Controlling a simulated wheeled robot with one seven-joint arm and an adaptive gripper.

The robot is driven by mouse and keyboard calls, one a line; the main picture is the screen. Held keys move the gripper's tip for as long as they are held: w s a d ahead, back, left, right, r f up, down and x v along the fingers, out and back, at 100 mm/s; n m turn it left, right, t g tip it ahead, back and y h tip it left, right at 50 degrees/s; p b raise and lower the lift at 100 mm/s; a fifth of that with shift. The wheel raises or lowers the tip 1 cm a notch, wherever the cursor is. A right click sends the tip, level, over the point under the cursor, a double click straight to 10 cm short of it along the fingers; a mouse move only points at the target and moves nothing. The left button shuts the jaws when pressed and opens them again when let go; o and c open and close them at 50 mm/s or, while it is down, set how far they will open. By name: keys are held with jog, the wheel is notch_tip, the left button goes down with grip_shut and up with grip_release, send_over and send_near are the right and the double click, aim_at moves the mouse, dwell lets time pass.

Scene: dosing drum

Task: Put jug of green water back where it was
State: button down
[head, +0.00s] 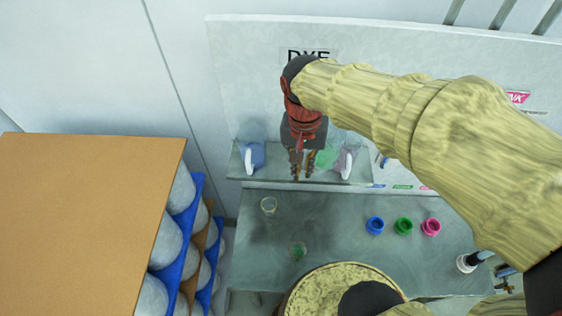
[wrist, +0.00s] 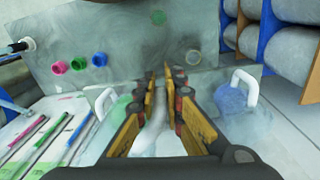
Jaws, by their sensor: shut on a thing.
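The jug of green water (head: 325,157) is a clear jug at the wall shelf (head: 235,168), between a jug of blue water (head: 250,153) and a jug of pink water (head: 342,164). My gripper (head: 303,172) is at its left side and hides part of it. In the wrist view my gripper (wrist: 160,80) is shut on a white handle (wrist: 154,138) between its fingers. The blue jug (wrist: 230,100) stands to the right there. I cannot tell whether the green jug's base touches the shelf.
On the lower counter (head: 340,225) stand an empty glass (head: 268,204), a glass with a little green (head: 298,250), and blue (head: 375,226), green (head: 404,226) and pink (head: 431,227) pots. A round drum (head: 318,285) is in front. A rack of grey cylinders (head: 172,245) stands left.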

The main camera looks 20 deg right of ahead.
jog(key=w+a+f, duration=0.1)
jog(key=w+f, duration=0.1)
jog(key=w+a+f+p, duration=0.1)
jog(key=w+f, duration=0.1)
jog(key=w, duration=0.1)
jog(key=w+a+f, duration=0.2)
jog(key=w+f, duration=0.1)
jog(key=shift+f, duration=0.1)
jog(key=shift+w+a+f+p, duration=0.15)
jog(key=shift+w+f+p, duration=0.2)
jog(key=shift+f, duration=1.6)
jog(key=shift+f, duration=0.2)
jog(key=c, duration=2)
grip_release()
jog(key=shift+r, duration=0.1)
jog(key=shift+c, duration=0.2)
jog(key=shift+o, duration=0.7)
jog(key=shift+r, duration=0.1)
